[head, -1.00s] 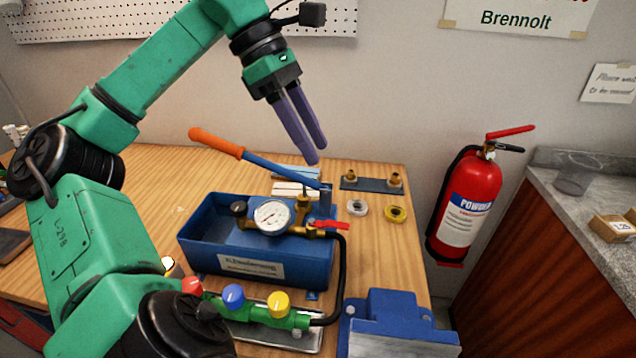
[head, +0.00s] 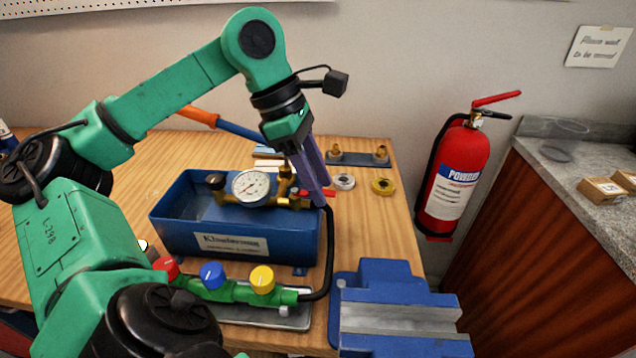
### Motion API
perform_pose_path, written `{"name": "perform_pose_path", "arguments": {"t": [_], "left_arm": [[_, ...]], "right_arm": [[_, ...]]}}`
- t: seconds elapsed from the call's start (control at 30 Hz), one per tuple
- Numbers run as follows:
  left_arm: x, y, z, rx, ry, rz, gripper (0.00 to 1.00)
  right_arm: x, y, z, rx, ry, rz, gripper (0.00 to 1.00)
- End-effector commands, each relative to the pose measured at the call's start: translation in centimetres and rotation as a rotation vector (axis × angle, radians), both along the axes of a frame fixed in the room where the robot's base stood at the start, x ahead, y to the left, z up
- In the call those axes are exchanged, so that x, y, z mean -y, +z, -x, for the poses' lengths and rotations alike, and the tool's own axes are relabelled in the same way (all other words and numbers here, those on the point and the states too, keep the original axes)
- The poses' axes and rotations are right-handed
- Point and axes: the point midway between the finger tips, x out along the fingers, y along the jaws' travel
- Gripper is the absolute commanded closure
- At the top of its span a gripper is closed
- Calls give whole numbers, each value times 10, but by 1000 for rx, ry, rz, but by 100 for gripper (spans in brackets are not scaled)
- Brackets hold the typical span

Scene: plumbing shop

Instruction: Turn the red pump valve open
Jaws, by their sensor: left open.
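The blue pump (head: 235,243) is a box-shaped tank on the wooden bench, with a round gauge (head: 251,186) and brass fittings on top. The red pump valve (head: 329,192) is a small lever at the right end of the brass fittings, partly hidden by my fingers. My left gripper (head: 321,203) points down with its purple fingers at the valve. It is open, and one finger largely hides the other. I cannot tell whether the fingers touch the lever. My right gripper is not in view.
A blue vise (head: 392,309) sits at the bench's front right. A green manifold with red, blue (head: 212,275) and yellow knobs lies before the pump, joined by a black hose. Rings and brass fittings lie behind right. A fire extinguisher (head: 454,178) hangs on the wall.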

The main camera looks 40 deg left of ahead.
Motion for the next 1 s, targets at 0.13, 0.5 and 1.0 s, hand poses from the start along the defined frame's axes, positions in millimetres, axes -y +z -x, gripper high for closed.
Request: {"name": "perform_pose_path", "arguments": {"t": [0.13, 0.5, 1.0], "left_arm": [[0, 1, 0, 0, 0, 0, 52], [-1, -1, -1, 1, 37, 0, 100], [-3, 1, -4, 0, 134, 1, 52]], "right_arm": [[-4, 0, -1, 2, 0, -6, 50], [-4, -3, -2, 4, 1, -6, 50], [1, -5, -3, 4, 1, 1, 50]]}}
